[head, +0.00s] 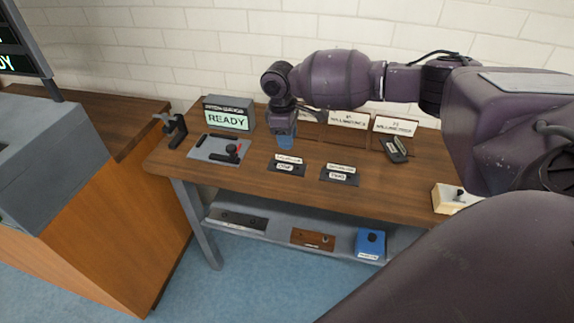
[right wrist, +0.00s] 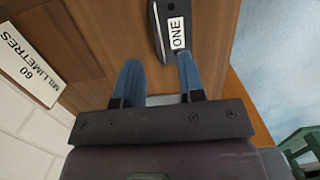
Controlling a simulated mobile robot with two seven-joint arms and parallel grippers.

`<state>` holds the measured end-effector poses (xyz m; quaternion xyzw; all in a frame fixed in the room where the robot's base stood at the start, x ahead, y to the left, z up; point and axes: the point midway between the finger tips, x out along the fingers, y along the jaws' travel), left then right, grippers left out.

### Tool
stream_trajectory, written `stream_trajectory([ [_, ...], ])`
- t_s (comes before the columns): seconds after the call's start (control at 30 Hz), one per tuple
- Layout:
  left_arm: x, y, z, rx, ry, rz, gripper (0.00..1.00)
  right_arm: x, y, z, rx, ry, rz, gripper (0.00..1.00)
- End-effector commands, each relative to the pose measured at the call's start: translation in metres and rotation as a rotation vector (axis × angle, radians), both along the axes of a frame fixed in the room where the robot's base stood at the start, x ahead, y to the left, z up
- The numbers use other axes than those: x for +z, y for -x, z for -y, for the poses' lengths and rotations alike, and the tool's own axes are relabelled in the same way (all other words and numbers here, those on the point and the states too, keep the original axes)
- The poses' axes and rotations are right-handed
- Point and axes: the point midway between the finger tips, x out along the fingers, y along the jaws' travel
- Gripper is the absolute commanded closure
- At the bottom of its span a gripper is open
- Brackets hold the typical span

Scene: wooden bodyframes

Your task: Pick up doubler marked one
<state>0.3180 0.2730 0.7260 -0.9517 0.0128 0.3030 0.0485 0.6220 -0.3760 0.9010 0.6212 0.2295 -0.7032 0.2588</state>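The doubler marked one (head: 287,171) is a small dark block with white labels on the wooden table. In the right wrist view, the doubler (right wrist: 158,33) shows its label reading ONE. My right gripper (head: 285,142) has blue fingertips and is just behind and above the doubler in the head view. In the right wrist view, the right gripper (right wrist: 158,78) is open with nothing between its fingers. The doubler lies ahead of the fingertips, nearer the right finger. I cannot tell whether they touch. My left gripper is not in view.
A similar dark block (head: 340,180) lies to the right. A grey plate with black parts (head: 214,150) and a READY display (head: 230,116) stand at left. Millimetre signs (head: 395,126) line the back. A lower shelf (head: 277,239) holds several items. Table (head: 250,178) in front is clear.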

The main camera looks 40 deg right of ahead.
Motion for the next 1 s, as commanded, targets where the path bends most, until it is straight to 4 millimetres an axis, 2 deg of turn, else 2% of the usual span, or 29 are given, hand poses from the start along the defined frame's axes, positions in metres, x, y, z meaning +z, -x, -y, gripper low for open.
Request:
stream_trajectory([
  [0.03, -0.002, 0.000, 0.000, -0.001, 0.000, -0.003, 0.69, -0.009, 0.001, 0.000, 0.000, 0.000, -0.003, 0.64],
  [0.27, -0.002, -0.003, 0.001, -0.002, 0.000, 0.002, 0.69, -0.022, 0.000, 0.001, 0.000, -0.001, 0.001, 0.64],
  [0.6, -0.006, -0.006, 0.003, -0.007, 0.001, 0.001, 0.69, -0.065, 0.000, 0.004, 0.000, -0.001, -0.002, 0.64],
  [0.87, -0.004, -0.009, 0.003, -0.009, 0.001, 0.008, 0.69, -0.067, 0.000, 0.005, 0.000, -0.001, 0.002, 0.64],
  [0.9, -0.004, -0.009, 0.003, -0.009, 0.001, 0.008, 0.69, -0.067, 0.000, 0.005, 0.000, -0.001, 0.002, 0.65],
  [1.0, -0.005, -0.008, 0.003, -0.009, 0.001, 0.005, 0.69, -0.067, 0.000, 0.005, 0.000, -0.001, 0.002, 0.81],
])
